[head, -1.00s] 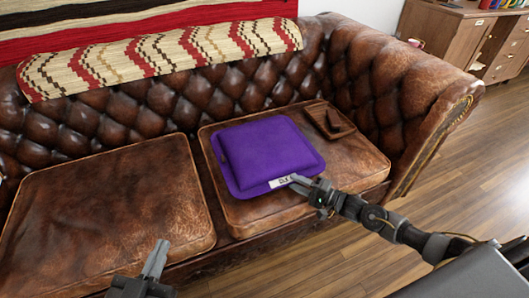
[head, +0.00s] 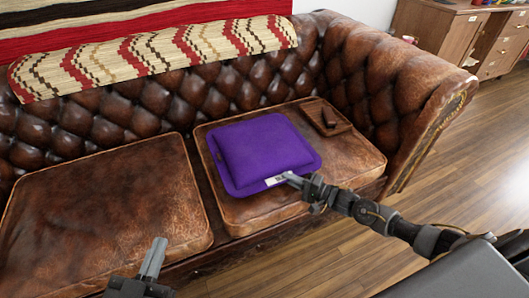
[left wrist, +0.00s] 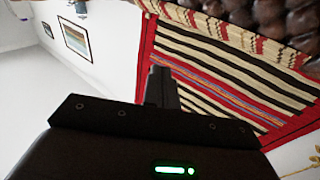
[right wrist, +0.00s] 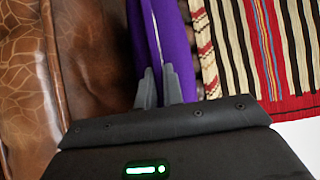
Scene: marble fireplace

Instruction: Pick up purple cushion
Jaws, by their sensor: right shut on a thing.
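The purple cushion (head: 265,150) lies on the right seat of the brown leather sofa, with a white label (head: 275,181) at its front edge. My right gripper (head: 290,178) is shut on that front edge beside the label. In the right wrist view the cushion (right wrist: 142,35) runs between the two fingers (right wrist: 159,88). Whether it is lifted off the seat I cannot tell. My left gripper (head: 154,255) is shut and empty in front of the left seat, apart from the cushion. Its fingers (left wrist: 160,86) are together in the left wrist view.
The sofa's left seat (head: 105,205) is bare. A small brown leather item (head: 327,117) lies behind the cushion to the right. The sofa's right arm (head: 405,85) rises beside it. A striped rug (head: 150,55) drapes over the back. Wooden floor (head: 455,155) is clear at right.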

